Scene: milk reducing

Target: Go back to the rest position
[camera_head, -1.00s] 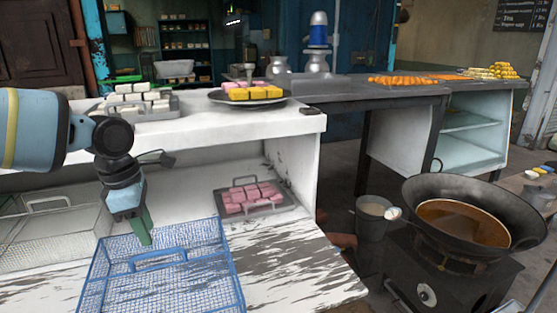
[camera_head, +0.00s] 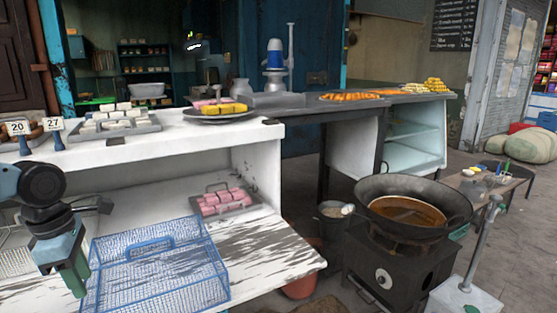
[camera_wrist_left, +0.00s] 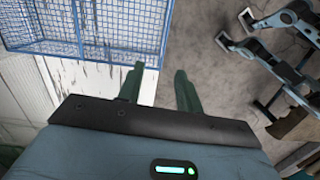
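My left gripper (camera_head: 77,278) hangs at the left of the head view, fingers pointing down, beside the left side of the blue wire basket. In the left wrist view its two green fingers (camera_wrist_left: 160,85) are apart with nothing between them. The blue wire basket (camera_head: 160,245) with its handle sits on the lower white shelf and looks empty. It also shows at the top left of the left wrist view (camera_wrist_left: 85,47). My right gripper is not seen in the head view.
A wok of brown liquid (camera_head: 412,212) stands on a dark stove at the right. A tray of pink blocks (camera_head: 213,210) is on the lower shelf. The counter (camera_head: 200,140) above holds a tray of white blocks (camera_head: 115,127) and a plate of yellow sweets.

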